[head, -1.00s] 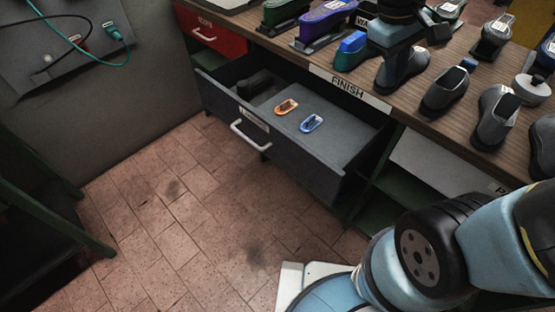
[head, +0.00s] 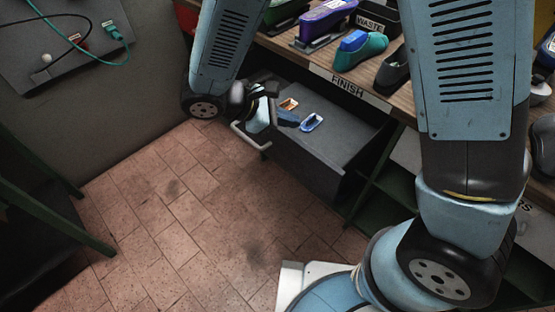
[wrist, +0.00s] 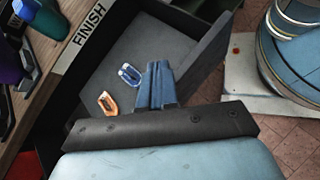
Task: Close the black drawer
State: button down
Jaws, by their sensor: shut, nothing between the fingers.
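The black drawer (head: 309,171) stands open below the bench edge, under the FINISH label. Its front carries a pale bar handle (head: 249,137). In the wrist view the open drawer (wrist: 125,50) spreads beyond my fingers. My gripper (head: 278,120) is shut and empty, over the drawer near the handle and front edge; it also shows in the wrist view (wrist: 157,72). I cannot tell whether it touches the drawer. An orange piece (head: 288,104) and a blue piece (head: 312,122) lie in the drawer. My arm hides the drawer's left part.
A green metal frame (head: 60,220) stands at the left. The tiled floor (head: 180,230) before the drawer is clear.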

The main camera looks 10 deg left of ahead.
jog(key=s+a+f+n+t, duration=0.4)
jog(key=s+a+f+n, duration=0.1)
jog(key=a+f, duration=0.2)
jog(key=n+t+y, duration=0.1)
jog(key=n+t, duration=0.2)
jog(key=n, duration=0.1)
send_near(285, 156)
jog(key=x, duration=0.5)
jog(key=shift+w+d+f, duration=0.15)
jog(key=shift+d, duration=0.15)
jog(key=shift+w+d, duration=0.25)
jog(key=shift+w, duration=0.1)
jog(key=shift+w, duration=0.1)
